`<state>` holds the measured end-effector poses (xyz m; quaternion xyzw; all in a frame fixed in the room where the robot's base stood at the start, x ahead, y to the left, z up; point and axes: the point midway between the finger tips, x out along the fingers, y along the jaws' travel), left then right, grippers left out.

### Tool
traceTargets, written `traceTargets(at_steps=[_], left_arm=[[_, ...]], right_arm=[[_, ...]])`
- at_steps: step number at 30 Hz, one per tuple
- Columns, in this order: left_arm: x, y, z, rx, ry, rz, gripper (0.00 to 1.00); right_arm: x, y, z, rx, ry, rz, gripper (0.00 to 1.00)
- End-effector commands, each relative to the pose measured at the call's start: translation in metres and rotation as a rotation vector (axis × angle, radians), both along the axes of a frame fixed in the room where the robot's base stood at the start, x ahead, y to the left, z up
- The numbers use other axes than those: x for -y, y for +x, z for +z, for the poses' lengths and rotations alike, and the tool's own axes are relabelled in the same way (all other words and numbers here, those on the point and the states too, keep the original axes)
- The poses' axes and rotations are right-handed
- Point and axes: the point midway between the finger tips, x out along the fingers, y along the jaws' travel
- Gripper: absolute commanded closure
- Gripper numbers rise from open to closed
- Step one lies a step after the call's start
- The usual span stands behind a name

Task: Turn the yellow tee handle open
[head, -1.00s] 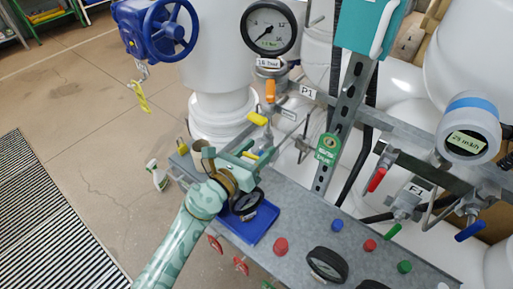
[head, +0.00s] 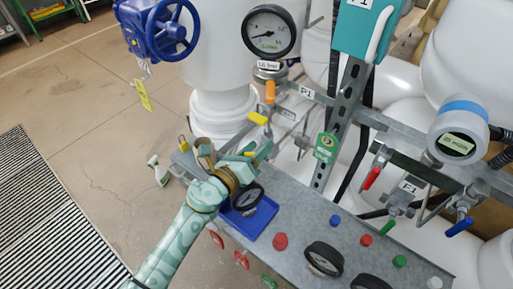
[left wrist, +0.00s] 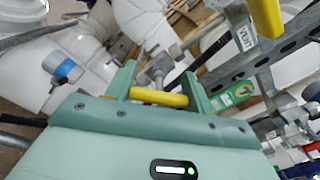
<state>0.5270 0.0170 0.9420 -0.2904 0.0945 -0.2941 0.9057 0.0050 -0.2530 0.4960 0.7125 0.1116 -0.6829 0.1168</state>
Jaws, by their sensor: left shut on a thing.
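The yellow tee handle (left wrist: 158,97) is a short rounded bar lying across the gap between my left gripper's fingers in the left wrist view. My left gripper (left wrist: 165,90) is shut on it, with one green finger at each end of the bar. In the head view my left gripper (head: 255,156) is over the far left end of the grey panel, and a little yellow (head: 249,154) shows between its fingers. The stem under the handle is mostly hidden by the gripper. My right gripper is in neither view now.
Another yellow handle (head: 257,118) is just behind the gripper, below an orange one (head: 270,91). A blue tray (head: 262,222) with a gauge lies close beside my wrist. A green tag (head: 326,147) hangs to the right. A large pressure gauge (head: 268,31) is above.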

Motion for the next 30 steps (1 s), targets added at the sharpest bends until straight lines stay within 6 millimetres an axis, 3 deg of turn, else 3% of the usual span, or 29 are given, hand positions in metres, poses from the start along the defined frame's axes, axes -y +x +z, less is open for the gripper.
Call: traceTargets(at_steps=[4,5,7,19,23,30], left_arm=[[-0.001,0.000,-0.002,-0.002,0.003,0.001,0.70],[-0.001,0.000,-0.002,-0.002,0.003,0.001,0.42],[-0.001,0.000,-0.002,-0.002,0.002,0.000,0.25],[-0.006,-0.008,0.000,0.000,0.001,0.001,0.25],[-0.022,-0.030,-0.001,-0.001,0.004,0.001,0.25],[-0.061,-0.084,-0.004,-0.005,0.004,0.000,0.25]], right_arm=[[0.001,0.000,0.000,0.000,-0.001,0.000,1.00],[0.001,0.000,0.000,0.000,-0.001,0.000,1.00],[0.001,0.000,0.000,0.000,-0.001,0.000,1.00],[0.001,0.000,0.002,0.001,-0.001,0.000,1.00],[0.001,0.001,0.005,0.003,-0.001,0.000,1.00],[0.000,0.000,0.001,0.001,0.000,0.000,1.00]])
